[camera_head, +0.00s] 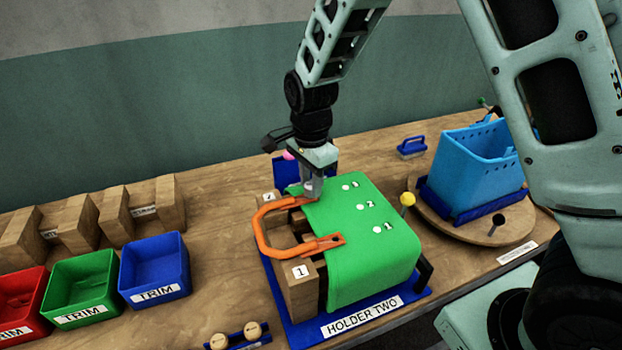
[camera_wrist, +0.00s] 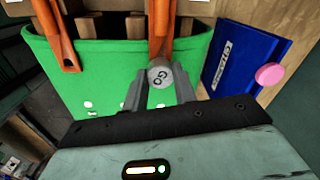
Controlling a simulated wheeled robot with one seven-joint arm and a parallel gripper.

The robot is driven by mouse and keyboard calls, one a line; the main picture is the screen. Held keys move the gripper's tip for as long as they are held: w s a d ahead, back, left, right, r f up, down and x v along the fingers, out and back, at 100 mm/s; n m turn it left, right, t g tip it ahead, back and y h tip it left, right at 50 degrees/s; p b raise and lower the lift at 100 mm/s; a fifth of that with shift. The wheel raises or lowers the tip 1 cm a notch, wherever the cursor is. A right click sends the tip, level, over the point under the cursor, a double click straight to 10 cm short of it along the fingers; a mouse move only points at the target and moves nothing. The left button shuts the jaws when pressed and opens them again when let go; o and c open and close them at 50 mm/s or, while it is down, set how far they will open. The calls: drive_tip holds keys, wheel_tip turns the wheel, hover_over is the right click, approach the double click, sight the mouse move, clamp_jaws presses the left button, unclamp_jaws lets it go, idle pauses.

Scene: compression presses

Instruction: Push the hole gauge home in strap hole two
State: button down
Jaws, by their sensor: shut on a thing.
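My gripper (camera_head: 312,188) points down over the far end of the orange strap (camera_head: 262,228), at the green body on the holder (camera_head: 372,318) labelled HOLDER TWO. In the wrist view my gripper (camera_wrist: 160,88) is shut on the hole gauge (camera_wrist: 160,74), a grey round piece marked GO. The gauge is in line with one strap arm (camera_wrist: 161,32); how deep it sits, if at all, is hidden. The strap's other arm (camera_wrist: 55,40) is free, and its end shows a hole in the head view. A block marked 2 stands near the strap's far arm, one marked 1 near its near arm.
Blue (camera_head: 155,270), green (camera_head: 83,290) and red TRIM bins stand left. A light-blue crate (camera_head: 470,165) stands right, with a yellow-knobbed pin (camera_head: 408,199) nearer.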

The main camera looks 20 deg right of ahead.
drive_tip(key=shift+f, duration=0.55)
drive_tip(key=c, duration=1)
unclamp_jaws()
drive_tip(key=shift+c, duration=0.2)
wheel_tip(320, 180, up, 17)
drive_tip(key=b, duration=0.3)
drive_tip(key=shift+r, duration=0.2)
drive_tip(key=s+a+f+n, duration=0.2)
drive_tip(key=s+f+n, duration=0.1)
drive_tip(key=s+n, duration=0.4)
drive_tip(key=s+a+f+n, duration=0.2)
drive_tip(key=s+f+n, duration=0.2)
drive_tip(key=s+n, duration=0.4)
drive_tip(key=s+a+f+n+b, duration=0.1)
drive_tip(key=s+a+f+n, duration=0.1)
drive_tip(key=s+n, duration=0.5)
drive_tip(key=s+f, duration=0.1)
drive_tip(key=s, duration=0.4)
drive_tip(key=shift+a+f+n+y, duration=0.15)
drive_tip(key=shift+f+n+y, duration=0.15)
drive_tip(key=shift+n, duration=0.1)
